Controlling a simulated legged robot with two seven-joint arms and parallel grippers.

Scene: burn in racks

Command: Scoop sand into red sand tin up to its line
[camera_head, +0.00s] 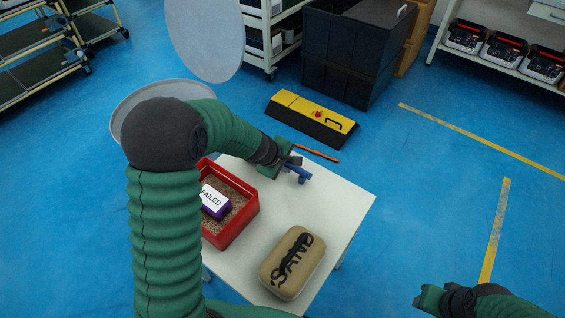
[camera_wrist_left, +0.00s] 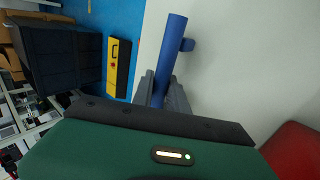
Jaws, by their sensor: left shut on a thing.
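The red tin (camera_head: 238,228) stands on the white table, partly hidden behind my left arm. It holds brown grainy sand (camera_head: 236,198) and a purple box with a white "FAILED" label (camera_head: 214,200). My left gripper (camera_head: 289,165) is at the table's far side, shut on a blue tube-like tool (camera_head: 303,175). The left wrist view shows the blue tool (camera_wrist_left: 169,45) with a short side stub, between the fingers (camera_wrist_left: 162,95). My right gripper (camera_head: 428,299) is low at right, off the table; its jaws are unclear.
An orange-brown stick (camera_head: 318,153) lies near the table's far edge. The white table (camera_head: 335,212) is clear at its right. A yellow-and-black case (camera_head: 312,117) and black crates (camera_head: 350,60) stand on the blue floor beyond. Shelves line the back.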

